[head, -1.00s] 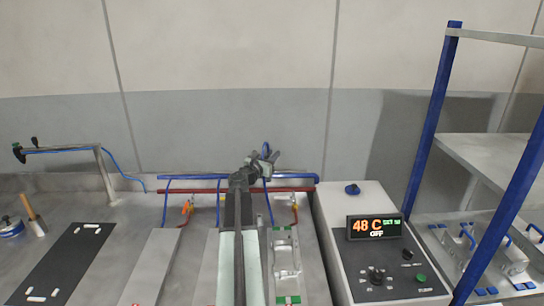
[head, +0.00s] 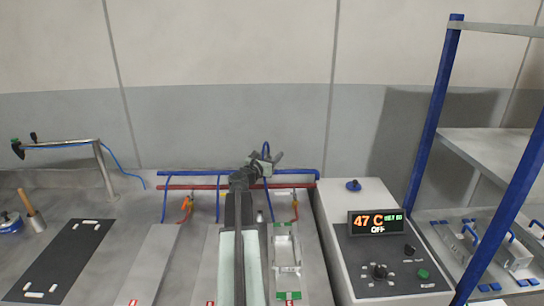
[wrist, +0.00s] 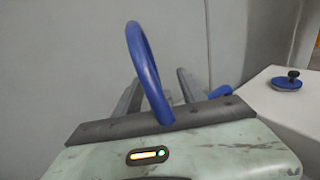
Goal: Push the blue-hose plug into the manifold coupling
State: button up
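My gripper (head: 268,158) is at the end of my arm, over the back of the bench by the manifold's pipes. A blue hose loop (head: 266,149) rises at its jaws. In the wrist view the loop (wrist: 145,70) stands up between and in front of the two grey fingers (wrist: 157,95). The finger tips are partly hidden by the gripper body, and the plug and its contact with the fingers are hidden. The manifold has a blue pipe (head: 230,174) above a red pipe (head: 235,187). The coupling cannot be made out.
A blue-framed rack (head: 437,110) is further right. A metal fixture (head: 287,250) lies right of my arm.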

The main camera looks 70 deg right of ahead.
jog(key=w+a, duration=0.1)
jog(key=a, duration=0.6)
jog(key=shift+w+a, duration=0.15)
jog(key=shift+a, duration=0.2)
dwell(0.4)
